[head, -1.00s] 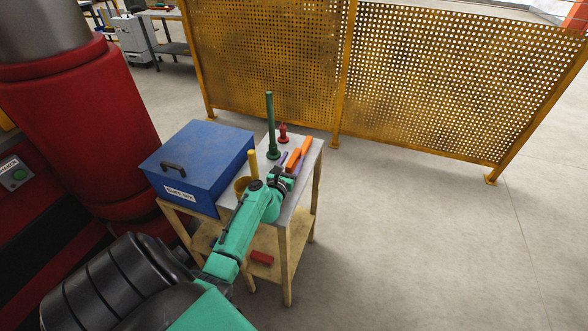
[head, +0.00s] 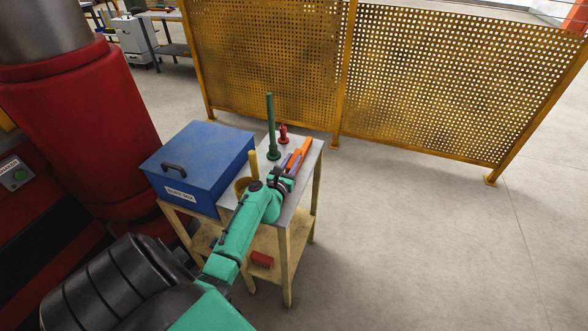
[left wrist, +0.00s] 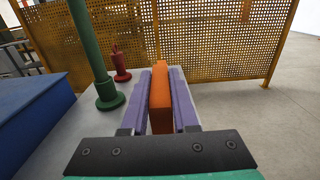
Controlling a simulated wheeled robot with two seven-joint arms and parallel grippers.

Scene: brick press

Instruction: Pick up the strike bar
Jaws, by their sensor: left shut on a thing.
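The strike bar, which I take to be the orange bar (head: 302,149), is at the right side of the small table's top. In the left wrist view the orange bar (left wrist: 160,92) stands between two purple fingers. My left gripper (head: 291,162) is shut on the bar, with a finger along each side; it also shows in the left wrist view (left wrist: 165,72). The bar's near end is partly hidden by the gripper. I cannot tell whether the bar touches the tabletop. My right gripper is not in view.
A green post (head: 271,128) and a red knobbed piece (head: 283,134) stand behind on the table (head: 312,162). A yellow mesh fence (head: 440,80) stands behind; floor at right is clear.

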